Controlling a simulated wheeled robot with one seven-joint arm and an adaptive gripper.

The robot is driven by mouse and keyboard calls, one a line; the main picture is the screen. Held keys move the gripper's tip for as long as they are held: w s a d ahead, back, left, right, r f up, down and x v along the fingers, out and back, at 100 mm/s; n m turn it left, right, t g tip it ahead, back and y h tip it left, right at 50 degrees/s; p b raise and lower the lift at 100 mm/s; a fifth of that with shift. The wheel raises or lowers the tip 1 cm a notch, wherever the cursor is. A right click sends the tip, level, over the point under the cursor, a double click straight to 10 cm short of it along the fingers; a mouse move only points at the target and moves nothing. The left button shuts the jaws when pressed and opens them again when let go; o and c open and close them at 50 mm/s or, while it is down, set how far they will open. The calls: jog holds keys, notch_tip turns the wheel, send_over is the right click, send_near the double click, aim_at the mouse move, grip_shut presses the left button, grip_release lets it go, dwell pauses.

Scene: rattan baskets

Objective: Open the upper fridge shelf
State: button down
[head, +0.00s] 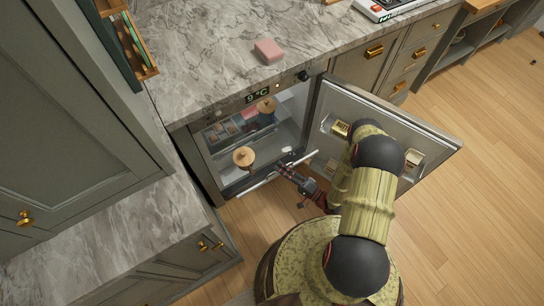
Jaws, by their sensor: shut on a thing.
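The fridge (258,96) is built in under the marble counter, and its door (425,150) stands open to the right. Inside, a glass shelf (285,140) holds containers. A pale front bar (262,183) crosses the opening and sits at or slightly beyond the fridge front. My gripper (285,170) is at this bar, right of its middle, and is shut on it. The fingertips are small and partly hidden. Whether this bar belongs to the upper shelf I cannot tell from above.
A jar with a wooden lid (244,157) stands near the front left inside the fridge, another wooden lid (266,105) farther back. The open door hems my arm in on the right. A pink block (268,51) lies on the counter. A low marble-topped cabinet (130,225) stands left.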

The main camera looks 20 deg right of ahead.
jog(key=shift+s+d, duration=0.2)
jog(key=shift+s, duration=0.55)
jog(key=shift+s+d, duration=0.25)
jog(key=shift+s, duration=0.45)
jog(key=shift+s+d, duration=0.2)
jog(key=shift+s, duration=0.55)
jog(key=c, duration=2.3)
grip_release()
jog(key=shift+d, duration=0.1)
jog(key=shift+v, duration=5.95)
